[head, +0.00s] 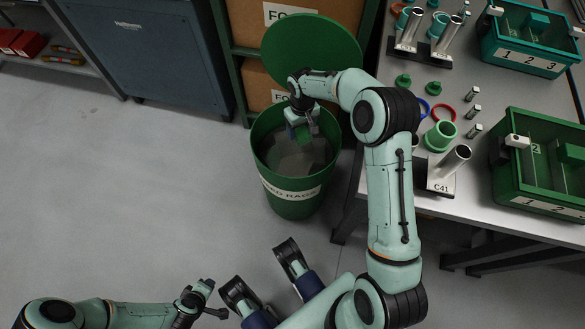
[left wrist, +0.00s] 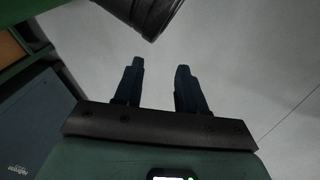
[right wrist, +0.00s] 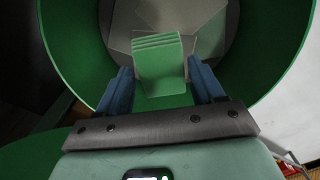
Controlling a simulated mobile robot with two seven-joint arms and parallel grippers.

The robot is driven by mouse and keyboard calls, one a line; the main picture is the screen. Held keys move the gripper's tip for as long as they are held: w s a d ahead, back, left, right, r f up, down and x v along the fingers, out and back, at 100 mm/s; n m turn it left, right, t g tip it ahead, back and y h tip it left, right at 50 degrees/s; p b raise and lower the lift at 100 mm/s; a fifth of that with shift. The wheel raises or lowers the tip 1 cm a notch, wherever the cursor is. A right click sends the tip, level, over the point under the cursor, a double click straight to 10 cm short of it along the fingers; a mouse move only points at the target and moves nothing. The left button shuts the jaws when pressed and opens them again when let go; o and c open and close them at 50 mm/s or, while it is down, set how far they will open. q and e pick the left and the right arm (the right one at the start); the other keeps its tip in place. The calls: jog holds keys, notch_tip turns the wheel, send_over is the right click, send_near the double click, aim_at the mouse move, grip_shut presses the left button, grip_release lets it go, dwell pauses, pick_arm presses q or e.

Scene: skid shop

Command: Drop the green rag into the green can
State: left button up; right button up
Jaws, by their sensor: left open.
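The green can (head: 293,200) stands on the floor at centre in the head view, its mouth open and grey inside. Its label reads "RAGS" in part. My right gripper (head: 302,132) reaches over the mouth and points down into it. My left gripper (head: 212,298) is low in the head view, away from the can. Its fingers (left wrist: 160,85) are apart and empty in the left wrist view.
A round green lid (head: 311,50) stands behind the can. A shelf with boxes (head: 262,85) is behind it. The workbench (head: 480,190) at right holds green bins (head: 540,165), tubes and rings. A blue cabinet (head: 140,45) is at upper left. The floor at left is clear.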

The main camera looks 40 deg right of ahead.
jog(key=shift+o, duration=1)
pick_arm(q)
jog(key=s+d+r+g+p, duration=0.1)
jog(key=s+d+r+p, duration=0.1)
jog(key=s, duration=0.3)
jog(key=shift+d+r+g+h+p, duration=0.3)
jog(key=shift+r+h+p, duration=0.1)
jog(key=shift+r+p, duration=0.25)
pick_arm(e)
notch_tip(320, 180, up, 13)
jog(key=shift+r, duration=0.2)
pick_arm(q)
jog(key=shift+a, duration=0.1)
pick_arm(e)
jog(key=shift+s, duration=0.1)
